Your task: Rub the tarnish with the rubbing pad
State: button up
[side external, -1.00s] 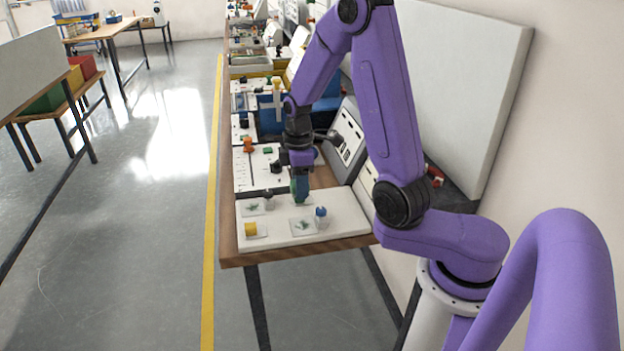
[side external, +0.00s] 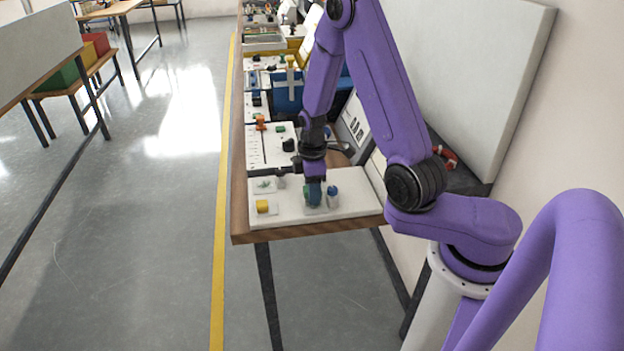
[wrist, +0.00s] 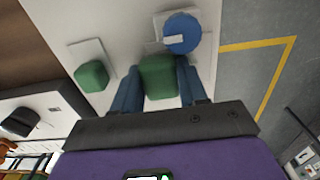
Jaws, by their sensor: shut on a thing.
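My gripper (side external: 314,198) is low over the near white board (side external: 290,218), right beside the blue-topped knob (side external: 333,191). In the wrist view its two blue fingers are shut on a green block (wrist: 158,77), which I take as the rubbing pad. The gripper stands over a small pale plate (side external: 318,211) and mostly hides it, including its tarnish mark. I cannot tell whether the pad touches it. Another plate with a greenish mark (side external: 265,185) lies to the left. In the wrist view a round blue top (wrist: 182,33) is close to the pad.
A yellow block (side external: 263,206) sits at the board's left front, and a small grey knob (side external: 281,182) behind it. A second green block (wrist: 91,76) shows in the wrist view. Another white board with knobs (side external: 268,147) lies behind. The board's front strip is clear.

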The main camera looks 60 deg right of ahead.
aim_at(317, 213)
jog(key=shift+s+a, duration=2.05)
jog(key=shift+w+d, duration=2.35)
jog(key=shift+w, duration=0.05)
jog(key=shift+s+r, duration=0.1)
jog(key=shift+r, duration=3.95)
jog(key=shift+f, duration=0.15)
